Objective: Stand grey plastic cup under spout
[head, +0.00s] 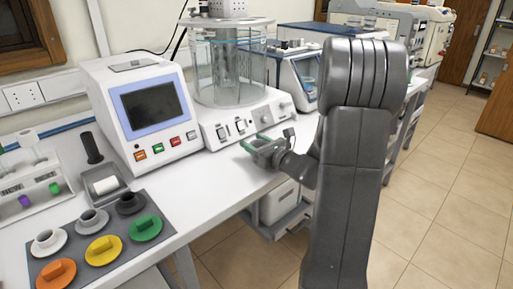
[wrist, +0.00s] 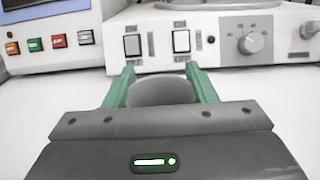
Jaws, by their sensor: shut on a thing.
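My gripper (wrist: 160,72) has green fingers on both sides of a grey round cup (wrist: 161,92) in the wrist view. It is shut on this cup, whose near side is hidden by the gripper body. In the head view my gripper (head: 255,144) is over the white bench top, in front of the white apparatus (head: 247,120) with a glass cylinder (head: 232,65). The cup is hard to make out there. The apparatus front with its switches and knob also shows just beyond the cup in the wrist view (wrist: 215,50).
A white instrument with a screen (head: 153,105) stands left of the apparatus. A dark mat (head: 72,247) at the front left bears several coloured saucers and cups. A rack (head: 35,190) and a grey tray (head: 120,192) are behind it. Bare bench (head: 205,180) lies between.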

